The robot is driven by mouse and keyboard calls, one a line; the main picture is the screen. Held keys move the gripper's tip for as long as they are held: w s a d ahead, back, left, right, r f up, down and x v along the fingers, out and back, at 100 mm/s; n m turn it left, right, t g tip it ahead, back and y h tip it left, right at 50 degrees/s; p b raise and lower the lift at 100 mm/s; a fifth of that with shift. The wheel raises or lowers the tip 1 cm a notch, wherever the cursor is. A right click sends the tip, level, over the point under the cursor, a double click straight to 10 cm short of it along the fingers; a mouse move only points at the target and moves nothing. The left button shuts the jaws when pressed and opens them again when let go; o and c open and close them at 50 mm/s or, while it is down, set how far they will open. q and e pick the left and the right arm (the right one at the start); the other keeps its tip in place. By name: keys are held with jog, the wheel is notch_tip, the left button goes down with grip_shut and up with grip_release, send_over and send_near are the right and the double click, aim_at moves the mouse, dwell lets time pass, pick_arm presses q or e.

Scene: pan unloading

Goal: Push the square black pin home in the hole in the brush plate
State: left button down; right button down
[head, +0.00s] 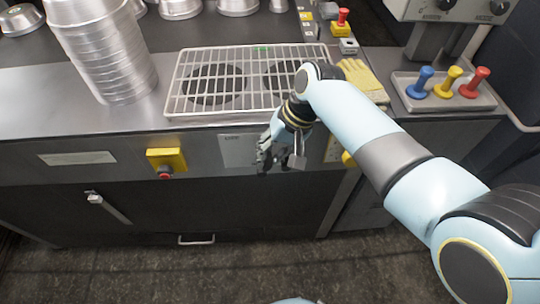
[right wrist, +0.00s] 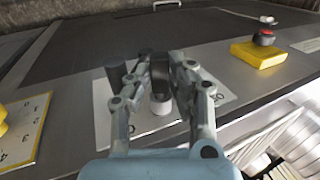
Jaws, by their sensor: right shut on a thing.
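My right gripper (head: 264,160) is in front of the counter's front panel, below the wire rack. The right wrist view shows its fingers (right wrist: 160,82) shut on a small piece with a dark upper part, which I take for the black pin (right wrist: 159,67). A pale round end (right wrist: 161,106) shows between the fingers. Behind the fingers, a light plate (right wrist: 103,118) lies against the panel; it also shows in the head view (head: 236,150). I cannot tell whether it is the brush plate. The hole is not visible, nor whether the pin touches the plate. My left gripper is not in view.
A yellow box with a red button (head: 166,160) is left of the plate. Above are the wire rack (head: 240,80), stacked metal pans (head: 105,60), a yellow glove (head: 362,78) and a tray (head: 480,98) with blue, yellow and red knobs. The floor in front is clear.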

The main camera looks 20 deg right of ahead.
jog(key=shift+w+d, duration=0.1)
jog(key=shift+w, duration=0.3)
jog(key=c, duration=1.1)
grip_release()
jog(key=v, duration=1.2)
